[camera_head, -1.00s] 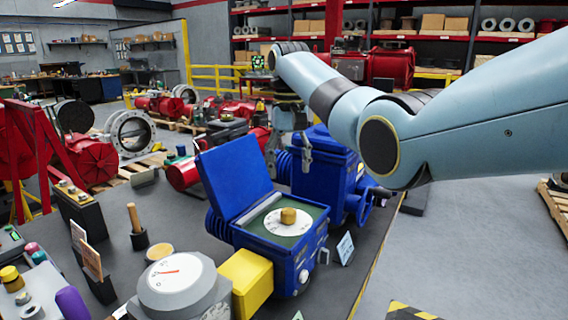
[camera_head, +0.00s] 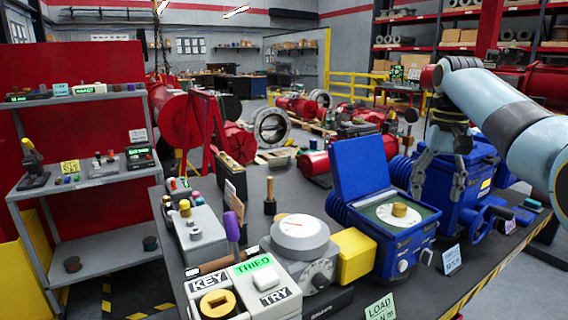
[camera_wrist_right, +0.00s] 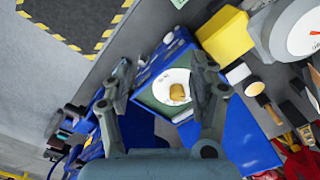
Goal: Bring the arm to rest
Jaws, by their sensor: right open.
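My right arm comes in from the right in the head view, and its right gripper (camera_head: 441,178) hangs with the fingers pointing down and apart. It is open and empty in front of the rear blue actuator housing. In the right wrist view the two fingers of the gripper (camera_wrist_right: 163,90) stand wide apart. Between them, beyond the tips, shows the open blue actuator box (camera_head: 400,245) with its white dial (camera_wrist_right: 172,86) and brass knob (camera_head: 399,209). The knob also shows in the wrist view (camera_wrist_right: 177,92). My left gripper is not in view.
A yellow block (camera_head: 352,255) and a round gauge (camera_head: 300,238) stand left of the blue box. A key station (camera_head: 243,290) with a green label is at the front. A grey shelf (camera_head: 95,190) stands at the left. Grey floor is clear at the right.

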